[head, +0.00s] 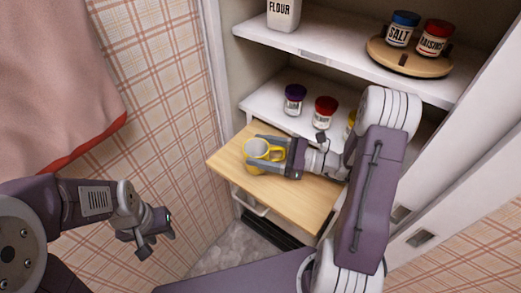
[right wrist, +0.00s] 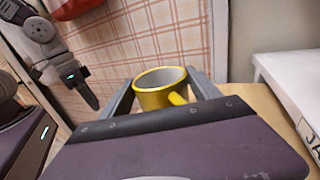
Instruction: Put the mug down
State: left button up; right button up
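The yellow mug (head: 257,148), grey inside, is at the left part of a wooden pull-out board (head: 308,196). It is upright, with its handle toward my right gripper's palm. My right gripper (head: 262,149) has one finger on each side of the mug and looks shut on it. In the right wrist view the mug (right wrist: 158,97) fills the space between the fingers. Whether its base touches the board is hard to tell. My left gripper (head: 153,238) is empty, with its fingers apart, low at the left, away from the board.
Shelves behind the board hold a purple-lidded jar (head: 294,100), a red-lidded jar (head: 325,112), a flour canister (head: 284,14) and a turntable (head: 409,59) with salt and raisins jars. A plaid wall stands left. The board's front part is clear.

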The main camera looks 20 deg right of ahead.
jog(key=o, duration=0.3)
jog(key=shift+d+r, duration=0.15)
jog(key=v, duration=0.7)
jog(key=shift+d+p, duration=0.1)
jog(key=shift+p, duration=0.3)
